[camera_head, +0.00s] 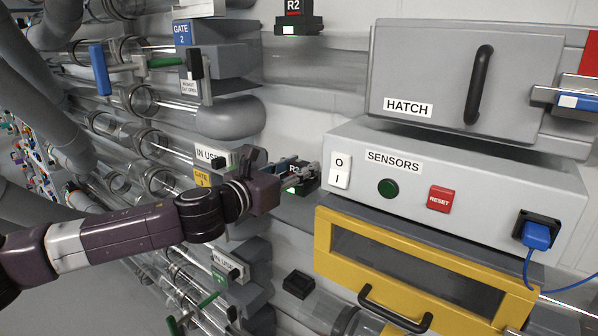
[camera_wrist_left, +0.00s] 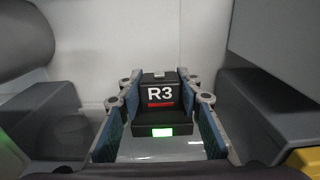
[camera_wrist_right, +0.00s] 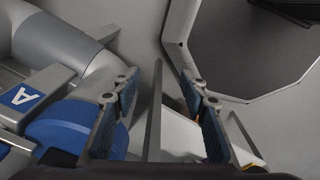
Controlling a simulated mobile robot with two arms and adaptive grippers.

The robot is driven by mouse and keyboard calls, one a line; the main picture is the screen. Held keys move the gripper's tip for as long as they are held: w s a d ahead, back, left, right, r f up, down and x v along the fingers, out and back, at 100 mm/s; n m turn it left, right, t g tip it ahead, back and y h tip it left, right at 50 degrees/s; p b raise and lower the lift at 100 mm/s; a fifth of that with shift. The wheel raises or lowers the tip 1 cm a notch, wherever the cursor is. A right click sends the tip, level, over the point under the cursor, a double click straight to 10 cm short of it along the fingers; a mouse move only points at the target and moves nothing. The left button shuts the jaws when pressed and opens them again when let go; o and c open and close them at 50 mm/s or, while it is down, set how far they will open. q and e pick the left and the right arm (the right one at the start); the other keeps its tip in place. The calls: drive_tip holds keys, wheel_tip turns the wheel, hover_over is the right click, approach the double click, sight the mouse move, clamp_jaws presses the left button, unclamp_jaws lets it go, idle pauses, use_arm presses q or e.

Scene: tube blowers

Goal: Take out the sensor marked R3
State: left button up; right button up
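The R3 sensor (camera_wrist_left: 160,97) is a black block with a white R3 label, a red stripe and a lit green light, seated at the wall in the left wrist view. In the head view it shows only partly (camera_head: 308,184), behind my left gripper (camera_head: 296,172). My left gripper (camera_wrist_left: 160,125) is open, with its blue-padded fingers on both sides of the sensor; whether the pads touch it I cannot tell. My right gripper (camera_wrist_right: 160,105) is open and empty in the right wrist view. It is not visible in the head view.
The R2 sensor (camera_head: 297,22) with a green light is higher on the wall. The grey SENSORS box (camera_head: 450,160) with a switch (camera_head: 341,171), a green button and a red RESET button stands close right of R3. A yellow-framed drawer (camera_head: 420,262) is below. Clear tubes fill the left.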

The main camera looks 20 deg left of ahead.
use_arm(q)
drive_tip(key=c, duration=0.4)
